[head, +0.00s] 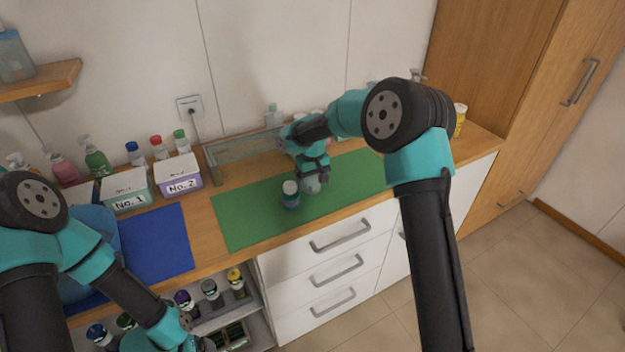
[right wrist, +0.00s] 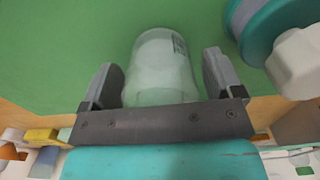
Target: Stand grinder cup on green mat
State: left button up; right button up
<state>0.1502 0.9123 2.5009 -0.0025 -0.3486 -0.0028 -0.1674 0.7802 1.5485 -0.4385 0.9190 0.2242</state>
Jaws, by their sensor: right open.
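A translucent, pale grey-green cup (right wrist: 160,65), which I take for the grinder cup, is between the spread fingers of my right gripper (right wrist: 162,88). Gaps show between the cup and both fingers. In the head view the cup (head: 312,186) is at the green mat (head: 245,225), under my right gripper (head: 313,174); whether it rests fully upright is unclear. A teal jar with a white cap (head: 290,194) stands on the mat just left of it and shows in the right wrist view (right wrist: 265,25). My left gripper (head: 190,338) is low at the bottom edge, its fingers unclear.
A blue mat (head: 160,243) lies left of the green one. Boxes No. 1 (head: 125,190) and No. 2 (head: 178,174) and several bottles stand behind. A glass-sided rack (head: 240,153) is behind the green mat. Several jars sit on the lower shelf. The mat's left part is clear.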

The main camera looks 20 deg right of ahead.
notch_tip(320, 180, up, 12)
jog(key=shift+r, duration=0.2)
dwell(0.4)
jog(key=shift+d, duration=0.1)
dwell(0.4)
